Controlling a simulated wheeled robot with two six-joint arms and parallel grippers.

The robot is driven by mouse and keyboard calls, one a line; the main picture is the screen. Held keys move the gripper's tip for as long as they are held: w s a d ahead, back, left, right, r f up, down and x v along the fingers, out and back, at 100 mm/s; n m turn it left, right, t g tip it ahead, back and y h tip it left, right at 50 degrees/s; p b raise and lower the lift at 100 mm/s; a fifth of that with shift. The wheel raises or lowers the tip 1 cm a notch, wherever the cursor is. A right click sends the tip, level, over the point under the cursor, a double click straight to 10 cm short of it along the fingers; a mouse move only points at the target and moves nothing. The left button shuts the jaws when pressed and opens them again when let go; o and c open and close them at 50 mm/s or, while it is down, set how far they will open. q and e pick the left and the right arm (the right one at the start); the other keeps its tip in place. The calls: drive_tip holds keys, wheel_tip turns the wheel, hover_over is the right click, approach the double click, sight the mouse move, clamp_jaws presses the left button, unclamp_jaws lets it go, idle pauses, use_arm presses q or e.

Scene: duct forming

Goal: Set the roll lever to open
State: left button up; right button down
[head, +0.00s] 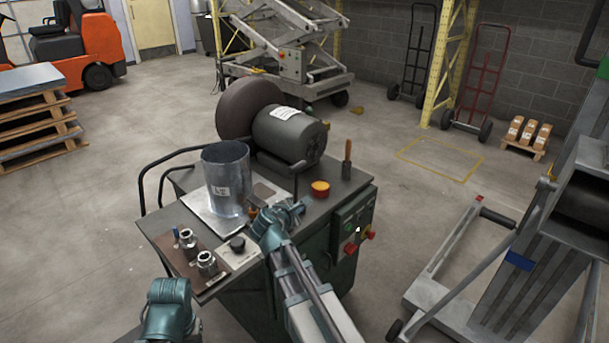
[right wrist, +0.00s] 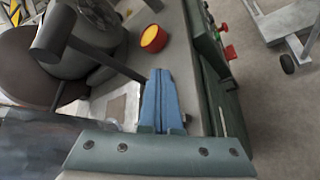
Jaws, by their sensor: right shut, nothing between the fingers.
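My right gripper (head: 287,214) is over the front part of the bench top (head: 183,219), right of the metal cylinder (head: 227,180). In the right wrist view its blue fingers (right wrist: 161,92) are together, with nothing between them. A dark bar with a thick end (right wrist: 85,52) crosses left of the fingertips; it may be the roll lever, but I cannot tell its setting or whether the fingers touch it. A black knob (head: 237,243) sits on a pale plate at the bench's front. My left gripper (head: 168,306) is low at the front left; its jaw gap is unclear.
A grey motor (head: 288,136) with a brown wheel stands at the back of the bench. An orange-topped pot (head: 320,188) and a wooden-handled tool (head: 347,159) stand to the right. Metal fittings (head: 207,263) sit on a brown board at the front left. Red buttons (head: 350,248) are on the right side.

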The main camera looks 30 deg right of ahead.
drive_tip(key=d+r+n+t+y, duration=0.4)
drive_tip(key=d+r+n+t, duration=0.5)
drive_tip(key=d+r, duration=0.15)
drive_tip(key=n+y, duration=1.2)
drive_tip(key=n, duration=0.3)
approach(300, 169)
drive_tip(key=x, duration=0.6)
drive_tip(key=shift+w+a+r, duration=0.1)
drive_tip(key=shift+w+a, duration=0.1)
drive_tip(key=shift+w, duration=0.15)
